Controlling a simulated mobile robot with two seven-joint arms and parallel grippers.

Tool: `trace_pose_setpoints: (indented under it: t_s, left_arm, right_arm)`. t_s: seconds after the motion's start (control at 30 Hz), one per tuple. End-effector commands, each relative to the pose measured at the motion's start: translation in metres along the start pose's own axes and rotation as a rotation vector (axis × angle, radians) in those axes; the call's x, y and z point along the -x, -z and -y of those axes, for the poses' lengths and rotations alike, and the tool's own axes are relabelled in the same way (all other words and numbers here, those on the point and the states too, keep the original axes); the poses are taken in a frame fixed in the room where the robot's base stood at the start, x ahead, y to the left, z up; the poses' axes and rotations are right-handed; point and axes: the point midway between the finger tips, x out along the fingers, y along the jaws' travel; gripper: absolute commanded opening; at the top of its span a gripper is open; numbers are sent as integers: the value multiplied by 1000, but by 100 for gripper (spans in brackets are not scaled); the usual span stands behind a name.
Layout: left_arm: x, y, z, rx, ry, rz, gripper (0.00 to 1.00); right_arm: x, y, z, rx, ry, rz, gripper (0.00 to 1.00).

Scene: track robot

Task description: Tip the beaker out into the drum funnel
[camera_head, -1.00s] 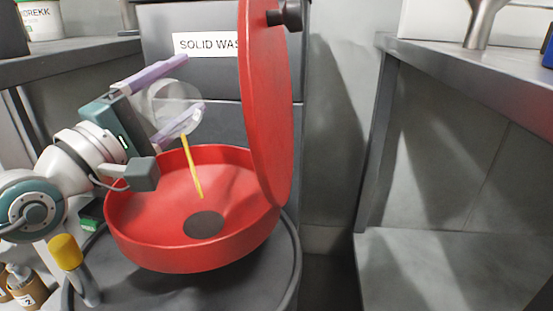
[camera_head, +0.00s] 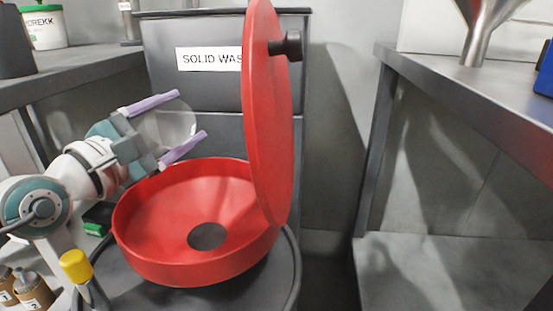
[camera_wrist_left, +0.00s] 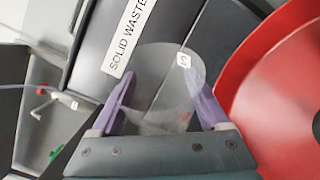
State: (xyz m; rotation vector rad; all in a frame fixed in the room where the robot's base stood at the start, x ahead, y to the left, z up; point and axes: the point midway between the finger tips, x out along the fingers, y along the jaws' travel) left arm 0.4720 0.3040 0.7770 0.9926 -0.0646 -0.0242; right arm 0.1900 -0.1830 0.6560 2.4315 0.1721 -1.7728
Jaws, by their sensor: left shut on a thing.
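The clear beaker (camera_head: 168,127) is held above the left rear rim of the red drum funnel (camera_head: 148,243). My left gripper (camera_head: 190,116) is shut on it, its purple fingers on either side. The beaker looks tilted and empty of yellow liquid; no stream shows. The left wrist view shows the see-through beaker (camera_wrist_left: 160,98) with a small white label, between the fingers. The funnel has a dark round hole (camera_head: 207,236) at its bottom, and its red lid (camera_head: 268,110) stands open on the right. My right gripper is not in view.
A grey cabinet marked SOLID WASTE (camera_head: 210,59) stands behind the funnel. A yellow-capped item (camera_head: 76,266) and brown bottles (camera_head: 35,292) are at the lower left. A bench with a metal funnel (camera_head: 484,35) is on the right. Floor space lies between.

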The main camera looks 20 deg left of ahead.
Motion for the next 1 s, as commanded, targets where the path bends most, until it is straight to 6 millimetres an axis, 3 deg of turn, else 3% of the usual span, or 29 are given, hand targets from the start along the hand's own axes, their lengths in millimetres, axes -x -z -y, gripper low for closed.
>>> trace_pose_setpoints:
  t_s: [0.03,0.17,0.27,0.37,0.47,0.6,0.8,1.0]
  left_arm:
    - [-1,-6,-10,51,15,-14,21]
    - [0,2,2,224,70,-58,21]
    - [-2,-1,-10,362,113,-93,21]
    - [-7,8,-17,490,152,-127,21]
    - [-10,26,-9,622,193,-161,21]
    - [-16,27,-30,816,253,-210,21]
    - [-19,13,-56,895,278,-230,21]
    - [-21,9,-68,947,295,-244,21]
  right_arm:
    - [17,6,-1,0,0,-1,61]
    - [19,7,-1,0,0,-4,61]
    - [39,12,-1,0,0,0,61]
    - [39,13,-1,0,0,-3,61]
    - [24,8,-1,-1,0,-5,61]
    - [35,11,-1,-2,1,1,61]
    - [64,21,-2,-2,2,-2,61]
    - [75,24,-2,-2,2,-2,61]
